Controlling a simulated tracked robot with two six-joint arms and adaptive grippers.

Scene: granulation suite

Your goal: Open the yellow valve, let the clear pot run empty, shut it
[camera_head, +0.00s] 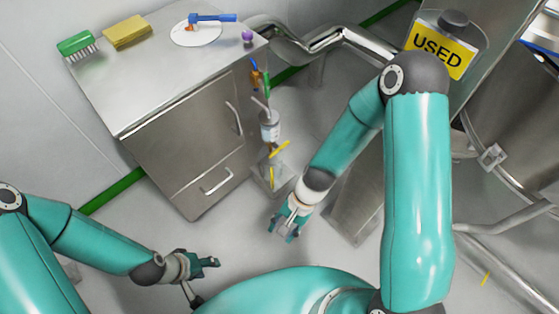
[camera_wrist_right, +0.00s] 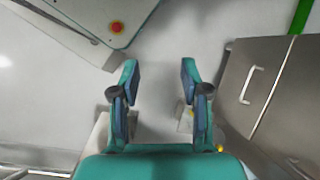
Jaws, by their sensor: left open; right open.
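The clear pot (camera_head: 269,127) is on a narrow upright stand beside the steel cabinet. A yellow lever (camera_head: 279,149), which looks like the yellow valve, sticks out just below the pot. Its exact angle and the pot's fill level are too small to tell. My right gripper (camera_head: 284,227) is open and empty, below and apart from the pot and the lever. In the right wrist view its two fingers (camera_wrist_right: 159,72) are spread with bare floor between them. My left gripper (camera_head: 208,264) is open and empty, low at the left, away from the stand.
The steel cabinet (camera_head: 190,155) stands left of the pot. On its top are a green brush (camera_head: 77,43), a yellow sponge (camera_head: 127,32) and a blue-handled tool (camera_head: 212,18) on a white disc. A yellow USED sign (camera_head: 440,45) and steel pipes are at the right. The floor between is clear.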

